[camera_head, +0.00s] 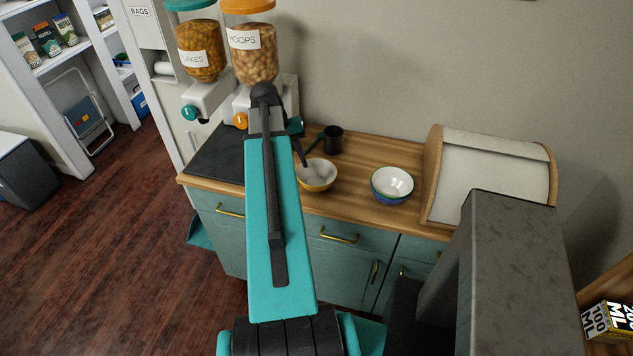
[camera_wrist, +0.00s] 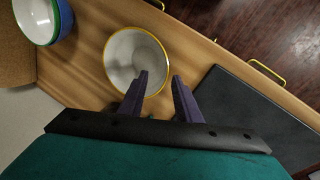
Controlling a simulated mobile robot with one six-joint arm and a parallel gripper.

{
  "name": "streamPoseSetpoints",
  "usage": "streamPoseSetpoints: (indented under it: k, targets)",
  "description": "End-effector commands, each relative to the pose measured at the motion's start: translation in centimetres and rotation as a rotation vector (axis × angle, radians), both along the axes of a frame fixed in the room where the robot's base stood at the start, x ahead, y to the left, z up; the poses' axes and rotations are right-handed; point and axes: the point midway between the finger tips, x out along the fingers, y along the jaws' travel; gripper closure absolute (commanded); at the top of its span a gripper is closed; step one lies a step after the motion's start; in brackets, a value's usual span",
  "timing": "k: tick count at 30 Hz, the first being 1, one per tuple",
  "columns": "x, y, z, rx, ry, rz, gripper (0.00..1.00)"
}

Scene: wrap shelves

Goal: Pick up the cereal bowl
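A yellow bowl with a white inside (camera_head: 318,183) stands upright on the wooden counter; in the wrist view its open top (camera_wrist: 122,52) faces me. A second bowl, blue and green outside and white inside (camera_head: 391,188), stands to its right; it is partly cut off in the wrist view (camera_wrist: 44,20). My gripper (camera_wrist: 160,76) is open and empty, at the yellow bowl's near rim. In the wrist view the left finger overlaps the bowl's inside and the right finger lies outside the rim. I cannot tell whether the fingers reach below the rim.
Two cereal dispensers (camera_head: 253,62) (camera_head: 201,50) stand at the back left, beside a dark slab (camera_head: 212,158). A bread box (camera_head: 492,178) stands at the right. Bare counter lies between the bowls.

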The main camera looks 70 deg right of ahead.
Motion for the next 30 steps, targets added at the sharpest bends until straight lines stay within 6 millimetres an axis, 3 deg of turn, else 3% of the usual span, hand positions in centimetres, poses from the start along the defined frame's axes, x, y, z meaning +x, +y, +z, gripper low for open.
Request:
streamPoseSetpoints:
  k: [4, 20, 30]
  targets:
    - [-0.3, -0.1, -1.1, 0.000, 0.000, 0.000, 0.70]
    - [-0.3, -0.1, -1.5, -0.001, 0.000, 0.001, 0.70]
    - [-0.8, 0.2, -4.1, -0.001, 0.000, 0.001, 0.70]
